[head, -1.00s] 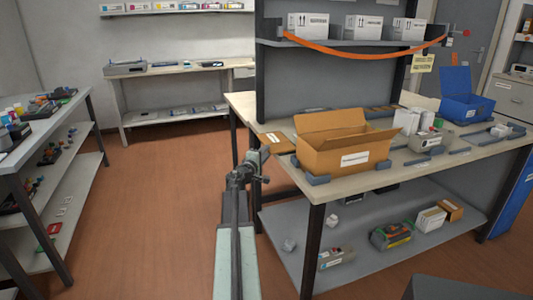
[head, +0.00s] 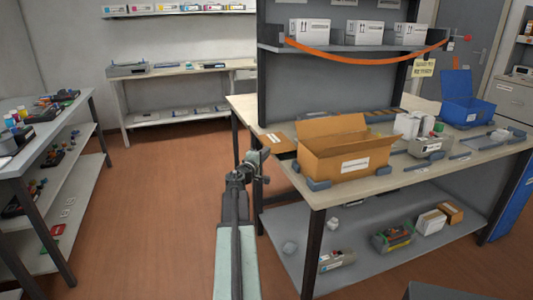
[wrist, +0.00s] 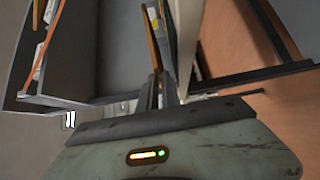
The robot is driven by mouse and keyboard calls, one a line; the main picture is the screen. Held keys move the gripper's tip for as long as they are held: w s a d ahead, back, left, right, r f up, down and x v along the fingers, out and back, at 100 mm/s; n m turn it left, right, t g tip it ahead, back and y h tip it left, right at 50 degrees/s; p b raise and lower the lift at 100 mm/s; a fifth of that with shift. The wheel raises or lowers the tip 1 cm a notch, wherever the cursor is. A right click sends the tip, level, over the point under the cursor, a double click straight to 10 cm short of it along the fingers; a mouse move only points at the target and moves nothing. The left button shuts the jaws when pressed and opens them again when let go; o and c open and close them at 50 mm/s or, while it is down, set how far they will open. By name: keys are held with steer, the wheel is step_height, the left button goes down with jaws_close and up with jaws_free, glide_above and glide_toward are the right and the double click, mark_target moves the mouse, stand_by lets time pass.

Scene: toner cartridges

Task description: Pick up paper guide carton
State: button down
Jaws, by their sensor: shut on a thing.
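The paper guide carton (head: 281,145) is a flat brown carton with a small white label, at the left edge of the workbench in the head view. My gripper (head: 261,157) is at its left end and is shut on it. In the wrist view the carton (wrist: 153,42) shows edge-on as a thin brown strip, rising from between the jaws (wrist: 158,92). The jaw tips are dark and partly hidden. I cannot tell whether the carton touches the bench.
An open brown box (head: 346,163) stands just right of the carton on the workbench (head: 405,180). Behind it rises a grey panel with a shelf (head: 355,47) of white cartons. A blue bin (head: 468,109) is at the right. The floor (head: 170,190) to the left is clear.

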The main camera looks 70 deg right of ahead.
steer(key=w+a+r+p, duration=0.1)
steer(key=a+r+p, duration=0.3)
steer(key=a, duration=0.9)
steer(key=shift+w+r, duration=0.15)
steer(key=shift+r, duration=0.25)
steer(key=shift+r, duration=0.1)
